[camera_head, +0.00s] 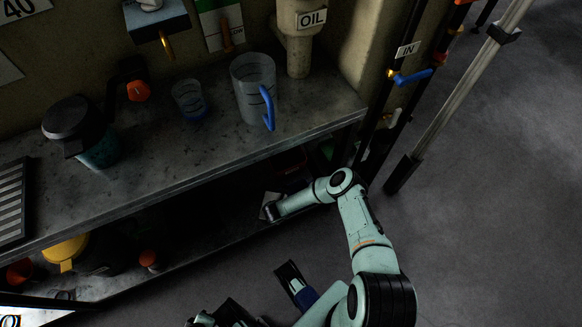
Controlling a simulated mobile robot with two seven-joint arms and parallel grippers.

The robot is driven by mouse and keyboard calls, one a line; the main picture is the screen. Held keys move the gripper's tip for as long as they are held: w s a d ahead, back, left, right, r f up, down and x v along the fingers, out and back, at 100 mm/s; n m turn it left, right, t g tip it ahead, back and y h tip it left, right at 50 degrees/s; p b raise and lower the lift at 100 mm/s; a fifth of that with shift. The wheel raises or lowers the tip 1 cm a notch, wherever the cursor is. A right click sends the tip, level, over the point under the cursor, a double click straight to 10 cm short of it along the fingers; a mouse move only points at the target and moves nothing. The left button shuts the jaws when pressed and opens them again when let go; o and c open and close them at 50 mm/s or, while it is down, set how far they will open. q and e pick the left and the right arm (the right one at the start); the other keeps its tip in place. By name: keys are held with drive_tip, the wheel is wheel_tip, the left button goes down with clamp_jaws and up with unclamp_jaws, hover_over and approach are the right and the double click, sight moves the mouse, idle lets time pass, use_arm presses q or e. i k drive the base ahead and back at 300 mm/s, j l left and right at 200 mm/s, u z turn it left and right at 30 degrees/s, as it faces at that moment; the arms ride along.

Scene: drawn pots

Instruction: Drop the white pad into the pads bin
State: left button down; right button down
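A small pale, whitish flat patch (267,199), which may be the white pad, shows at the end of my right arm, below the bench edge. My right gripper (269,211) is there at the front of the dark lower shelf, touching or just in front of the patch. Its fingers are too dark and small to tell whether they are open or shut. Dark bins with a red part (288,174) stand on the lower shelf just behind and right of it. I cannot read which is the pads bin.
The bench top (190,150) overhangs the lower shelf. On it stand a clear jug (252,85) with a blue handle, a small beaker (188,98) and a black-lidded pot (85,130). A yellow-topped container (65,250) is below left. Pipes and a pole (450,100) rise right; floor right is clear.

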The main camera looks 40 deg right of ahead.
sight(286, 165)
drive_tip(key=k+z, duration=0.1)
drive_tip(key=z, duration=0.25)
drive_tip(key=k+z, duration=0.1)
drive_tip(key=z, duration=0.55)
drive_tip(key=j+z, duration=0.6)
drive_tip(key=k, duration=0.55)
